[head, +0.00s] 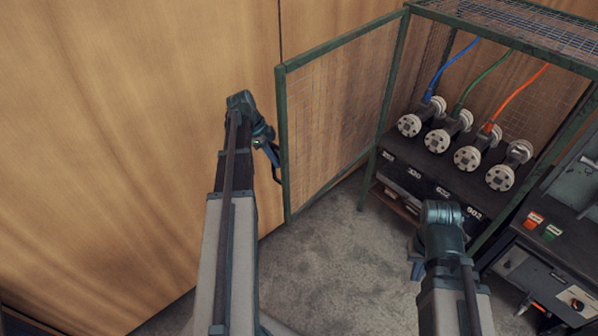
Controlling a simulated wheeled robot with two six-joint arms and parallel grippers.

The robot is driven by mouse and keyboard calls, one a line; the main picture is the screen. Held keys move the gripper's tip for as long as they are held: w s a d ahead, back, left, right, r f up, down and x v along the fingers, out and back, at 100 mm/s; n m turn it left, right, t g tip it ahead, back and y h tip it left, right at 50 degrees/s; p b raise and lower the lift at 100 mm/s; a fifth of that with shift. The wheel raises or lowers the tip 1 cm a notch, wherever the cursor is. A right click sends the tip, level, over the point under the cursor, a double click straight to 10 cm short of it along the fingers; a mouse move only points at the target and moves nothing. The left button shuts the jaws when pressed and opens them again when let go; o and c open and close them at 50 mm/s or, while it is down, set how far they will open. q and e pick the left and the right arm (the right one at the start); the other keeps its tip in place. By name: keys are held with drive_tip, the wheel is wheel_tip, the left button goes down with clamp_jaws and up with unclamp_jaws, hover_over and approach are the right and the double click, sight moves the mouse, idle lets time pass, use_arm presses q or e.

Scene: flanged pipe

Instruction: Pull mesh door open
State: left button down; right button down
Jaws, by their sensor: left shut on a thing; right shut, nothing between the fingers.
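The mesh door (338,112) has a green frame and wire mesh. It stands swung out to the left from the green cage, with its hinge side at the cage's left front post. My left gripper (274,168) is at the door's free left edge, shut on what looks like the door's dark handle; my own arm partly hides the grip. My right gripper (416,264) is low in front of the cage, shut and empty, apart from the door. Its fingers are partly hidden by the arm.
Inside the cage, several flanged pipe pieces (467,158) sit on a dark numbered shelf, with blue, green and orange hoses behind. A control cabinet (545,270) stands at the right. A wooden wall (120,120) is close on the left. Grey floor (330,250) is clear below the door.

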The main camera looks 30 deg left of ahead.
use_arm(q)
drive_tip(key=a, duration=0.2)
drive_tip(key=w+a, duration=0.1)
drive_tip(key=a, duration=0.2)
drive_tip(key=shift+w+a, duration=0.1)
drive_tip(key=shift+a, duration=0.15)
drive_tip(key=c, duration=0.8)
unclamp_jaws()
drive_tip(key=shift+a, duration=0.1)
drive_tip(key=shift+c, duration=0.2)
drive_tip(key=shift+r, duration=0.15)
drive_tip(key=p+v, duration=1.2)
drive_tip(key=v, duration=0.1)
drive_tip(key=shift+r+p, duration=0.2)
drive_tip(key=shift+p, duration=0.2)
